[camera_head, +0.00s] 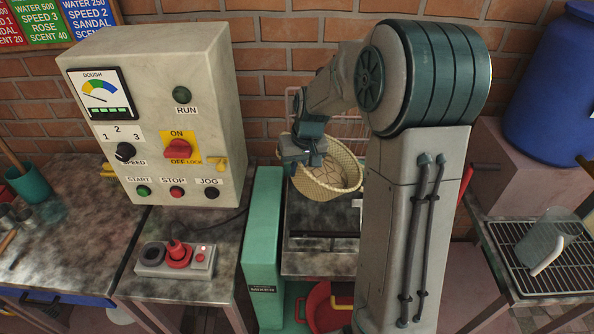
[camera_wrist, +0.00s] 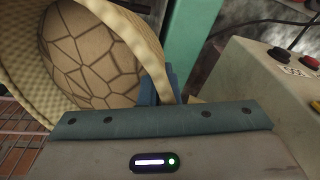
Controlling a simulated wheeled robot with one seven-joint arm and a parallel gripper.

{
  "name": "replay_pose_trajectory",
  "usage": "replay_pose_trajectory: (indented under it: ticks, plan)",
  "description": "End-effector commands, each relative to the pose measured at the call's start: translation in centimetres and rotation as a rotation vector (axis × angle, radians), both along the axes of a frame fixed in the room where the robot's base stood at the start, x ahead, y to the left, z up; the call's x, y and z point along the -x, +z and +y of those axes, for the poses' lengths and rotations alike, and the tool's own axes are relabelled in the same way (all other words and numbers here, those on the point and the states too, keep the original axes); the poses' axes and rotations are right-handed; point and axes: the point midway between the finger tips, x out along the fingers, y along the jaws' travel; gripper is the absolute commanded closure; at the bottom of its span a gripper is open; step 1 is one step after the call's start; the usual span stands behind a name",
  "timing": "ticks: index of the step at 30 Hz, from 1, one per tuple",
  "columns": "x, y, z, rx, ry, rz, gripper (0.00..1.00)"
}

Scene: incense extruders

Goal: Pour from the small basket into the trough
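The small basket (camera_head: 341,186) is pale yellow and woven. It is tilted, with its opening partly toward the head camera, above a dark metal surface beside the green mixer column (camera_head: 263,240). My gripper (camera_head: 305,160) is at its upper left edge. In the wrist view the basket (camera_wrist: 28,82) fills the upper left, and its rim passes between the blue fingers of my gripper (camera_wrist: 160,88), which look closed on it. A brown, crack-patterned mass (camera_wrist: 92,55) shows inside the basket. I cannot tell for certain which part is the trough; the area under the basket is partly hidden.
A control cabinet (camera_head: 220,120) with a dough gauge stands left, with a red-knobbed control box (camera_head: 176,258) below it. A red container (camera_head: 330,308) sits low in front. My arm blocks the middle right. A jug (camera_head: 546,240) stands on a rack (camera_head: 520,275) at right.

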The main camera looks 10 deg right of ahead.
Motion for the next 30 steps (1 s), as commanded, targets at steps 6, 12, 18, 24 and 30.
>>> replay_pose_trajectory:
  ticks: [6, 12, 18, 24, 30]
  plan:
    - [0.3, 1.1, -1.1, -0.115, -0.007, -0.041, 1.00]
    - [0.6, 2.3, -2.0, -0.231, -0.006, -0.081, 1.00]
    - [1.0, 3.8, -3.1, -0.368, -0.006, -0.128, 1.00]
    - [1.6, 4.1, -5.0, -0.528, -0.006, -0.187, 1.00]
    - [2.4, 4.8, -7.3, -0.702, -0.004, -0.244, 1.00]
